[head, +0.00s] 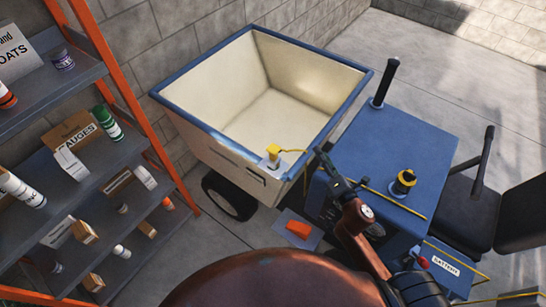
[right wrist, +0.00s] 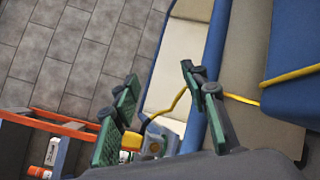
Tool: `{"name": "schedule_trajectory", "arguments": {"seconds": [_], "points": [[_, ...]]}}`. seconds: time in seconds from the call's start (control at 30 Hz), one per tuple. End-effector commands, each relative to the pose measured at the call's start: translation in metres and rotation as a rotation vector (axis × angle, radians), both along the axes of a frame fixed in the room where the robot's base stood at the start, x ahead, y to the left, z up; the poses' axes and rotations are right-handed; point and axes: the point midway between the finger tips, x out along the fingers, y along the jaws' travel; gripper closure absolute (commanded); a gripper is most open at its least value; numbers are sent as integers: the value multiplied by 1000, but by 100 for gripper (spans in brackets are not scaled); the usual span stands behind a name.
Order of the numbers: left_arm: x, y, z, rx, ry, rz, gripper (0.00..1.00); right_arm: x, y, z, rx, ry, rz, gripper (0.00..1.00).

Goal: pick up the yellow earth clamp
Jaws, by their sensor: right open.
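The yellow earth clamp (head: 273,152) sits on a small grey metal bracket (head: 270,163) at the near rim of the cream hopper. A thin yellow cable leads from it to the right. My right gripper (head: 325,162) is to the right of the clamp in the head view, open and apart from it. In the right wrist view, the two green-padded fingers of the gripper (right wrist: 158,90) are spread wide and hold nothing. The clamp (right wrist: 130,141) shows low there, beside the left finger and partly hidden. My left gripper is not in view.
The blue-rimmed hopper (head: 195,140) is empty. A blue bonnet (head: 390,145) carries a yellow-and-black cap (head: 403,182) and a black upright pipe (head: 384,82). An orange-framed shelf (head: 75,75) with cans and boxes stands at left. An orange object (head: 298,228) lies below the hopper.

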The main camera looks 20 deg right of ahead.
Motion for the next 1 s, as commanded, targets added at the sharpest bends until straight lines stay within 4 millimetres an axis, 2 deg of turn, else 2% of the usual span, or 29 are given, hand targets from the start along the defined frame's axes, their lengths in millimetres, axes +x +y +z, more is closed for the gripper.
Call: {"name": "schedule_trajectory", "arguments": {"seconds": [0.03, 0.1, 0.2, 0.33, 0.47, 0.77, 1.0], "points": [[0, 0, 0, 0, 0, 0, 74, 8, 22, 9, -171, -63, 104, 59], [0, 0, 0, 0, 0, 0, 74, 10, 52, 14, -390, -150, 237, 59], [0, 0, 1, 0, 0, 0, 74, 7, 86, 12, -634, -254, 391, 59], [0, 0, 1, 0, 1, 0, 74, -2, 112, 4, -823, -346, 519, 59], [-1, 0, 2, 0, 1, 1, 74, -2, 125, 0, -893, -384, 569, 59], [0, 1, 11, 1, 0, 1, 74, 22, 145, 1, -896, -388, 571, 59], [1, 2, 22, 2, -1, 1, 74, 49, 166, 0, -895, -388, 571, 59]]}}
